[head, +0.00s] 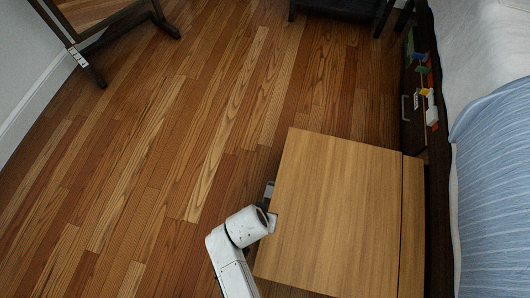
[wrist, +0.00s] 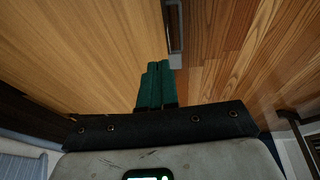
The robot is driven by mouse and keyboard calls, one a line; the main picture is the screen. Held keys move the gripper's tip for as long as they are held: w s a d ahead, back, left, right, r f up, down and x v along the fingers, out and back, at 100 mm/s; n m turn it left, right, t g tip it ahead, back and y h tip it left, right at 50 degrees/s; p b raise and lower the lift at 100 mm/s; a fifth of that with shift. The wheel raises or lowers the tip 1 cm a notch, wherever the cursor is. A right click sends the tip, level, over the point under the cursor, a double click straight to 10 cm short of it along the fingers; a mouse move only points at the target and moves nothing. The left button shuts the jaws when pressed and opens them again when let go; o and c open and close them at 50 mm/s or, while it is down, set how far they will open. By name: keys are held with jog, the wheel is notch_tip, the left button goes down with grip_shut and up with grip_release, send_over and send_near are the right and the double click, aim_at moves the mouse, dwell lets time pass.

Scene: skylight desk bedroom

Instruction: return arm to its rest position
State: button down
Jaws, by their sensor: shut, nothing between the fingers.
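My white arm (head: 238,250) reaches up from the bottom of the head view to the left edge of a light wooden cabinet (head: 335,210). My gripper (wrist: 157,68) shows in the wrist view as two green fingers side by side, shut and empty. Its fingertips are close to a dark metal handle (wrist: 173,28) with a grey end; I cannot tell whether they touch. In the head view my fingers are not discernible beside the cabinet.
Open wooden floor (head: 150,160) lies left of the cabinet. A bed with a blue striped cover (head: 495,190) stands at the right. A dark-framed stand (head: 110,30) is at the upper left, and dark furniture (head: 340,8) is at the top.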

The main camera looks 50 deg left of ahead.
jog(key=shift+v, duration=1.1)
